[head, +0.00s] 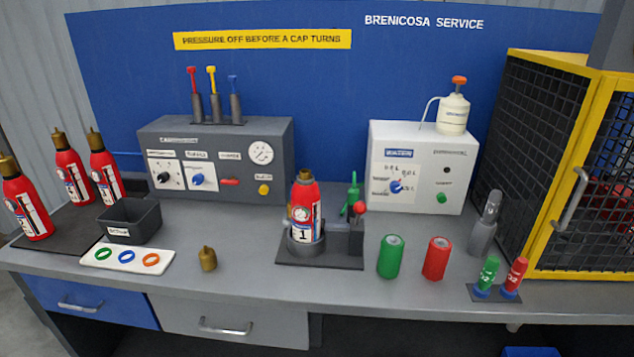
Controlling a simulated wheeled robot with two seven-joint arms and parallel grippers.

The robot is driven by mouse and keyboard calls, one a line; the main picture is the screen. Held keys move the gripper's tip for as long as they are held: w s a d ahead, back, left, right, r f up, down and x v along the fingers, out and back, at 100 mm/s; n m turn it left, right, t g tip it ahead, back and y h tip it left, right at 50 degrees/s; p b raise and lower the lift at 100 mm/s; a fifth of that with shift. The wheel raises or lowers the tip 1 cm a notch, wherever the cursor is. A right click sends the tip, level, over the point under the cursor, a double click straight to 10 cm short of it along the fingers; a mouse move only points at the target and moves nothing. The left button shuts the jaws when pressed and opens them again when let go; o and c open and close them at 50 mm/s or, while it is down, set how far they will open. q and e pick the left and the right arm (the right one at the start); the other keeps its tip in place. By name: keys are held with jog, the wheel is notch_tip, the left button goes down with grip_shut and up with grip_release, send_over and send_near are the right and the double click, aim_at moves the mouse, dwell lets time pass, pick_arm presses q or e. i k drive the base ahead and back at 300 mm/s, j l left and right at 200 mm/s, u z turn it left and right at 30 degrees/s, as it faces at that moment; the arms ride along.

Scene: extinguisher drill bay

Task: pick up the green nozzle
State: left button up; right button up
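A small green nozzle (487,272) with a pale marking stands upright in a small dark holder (483,294) at the front right of the bench. Its lower end is blue. A matching red nozzle (516,273) stands just to its right in the same holder. Neither of my grippers shows in the head view, and nothing touches the green nozzle.
A green cylinder (391,257) and a red cylinder (437,258) stand left of the nozzles. A grey fitting (484,236) stands behind them. The yellow-framed mesh cage (538,190) is close on the right. An extinguisher (306,212) stands in a central fixture (320,259).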

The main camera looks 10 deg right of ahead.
aim_at(354, 192)
jog(key=i+l+u, duration=0.25)
jog(key=i, duration=0.15)
jog(key=i+l+u, duration=0.3)
jog(key=i, duration=0.15)
jog(key=j, duration=0.1)
